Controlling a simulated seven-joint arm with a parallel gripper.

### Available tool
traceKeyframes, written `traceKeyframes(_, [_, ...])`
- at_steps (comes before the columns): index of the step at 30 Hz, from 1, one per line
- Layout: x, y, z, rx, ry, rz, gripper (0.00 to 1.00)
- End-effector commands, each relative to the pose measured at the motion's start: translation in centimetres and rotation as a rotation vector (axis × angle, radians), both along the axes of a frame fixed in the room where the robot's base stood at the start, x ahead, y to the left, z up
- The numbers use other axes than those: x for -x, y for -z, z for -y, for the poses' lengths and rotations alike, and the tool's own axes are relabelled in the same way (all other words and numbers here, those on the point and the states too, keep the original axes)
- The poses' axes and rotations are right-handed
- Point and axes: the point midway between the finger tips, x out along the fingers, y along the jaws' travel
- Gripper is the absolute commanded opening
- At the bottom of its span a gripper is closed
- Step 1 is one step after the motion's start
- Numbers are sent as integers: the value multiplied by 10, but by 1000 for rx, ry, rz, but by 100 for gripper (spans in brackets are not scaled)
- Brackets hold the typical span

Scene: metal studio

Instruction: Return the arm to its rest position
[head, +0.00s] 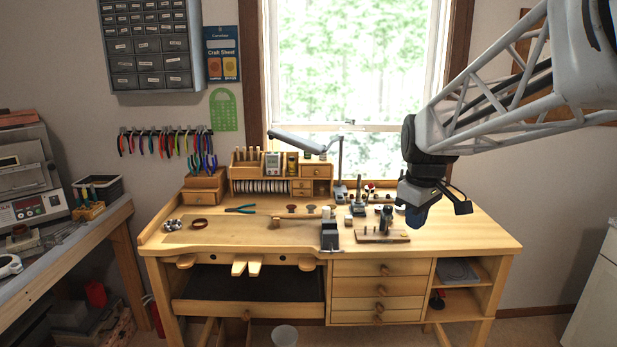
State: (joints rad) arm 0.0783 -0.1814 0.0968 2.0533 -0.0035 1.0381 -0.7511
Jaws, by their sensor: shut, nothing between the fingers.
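My gripper (418,212) is at the end of my arm, which reaches in from the upper right in the head view. It hangs in front of the right part of the wooden workbench (470,232), above its top. The fingers are dark and small, pointing down, with nothing held between them. The tool stand on a wooden base (382,236) is just left of the gripper in the picture, apart from it. My arm hides part of the window's right side and the wall.
The bench carries blue-handled pliers (240,209), a wooden organizer (300,172), a lamp (297,143) and a black-and-white block (329,234). A side table (75,245) with a machine stands at left, a white cabinet (598,290) at right. The bench top's right end is clear.

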Motion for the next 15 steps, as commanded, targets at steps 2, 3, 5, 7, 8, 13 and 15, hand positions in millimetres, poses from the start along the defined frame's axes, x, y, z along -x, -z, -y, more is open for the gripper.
traceKeyframes(2, [22, 0, -4, -6, 45, 10, 0])
traceKeyframes(3, [32, 2, -6, -9, 68, 12, 0])
traceKeyframes(5, [48, 4, -9, -14, 104, 18, 0])
traceKeyframes(7, [66, 6, -13, -21, 146, 24, 0])
traceKeyframes(8, [73, 8, -14, -24, 164, 27, 0])
traceKeyframes(13, [116, 17, -22, -41, 266, 43, 0])
traceKeyframes(15, [133, 21, -24, -49, 308, 50, 0])
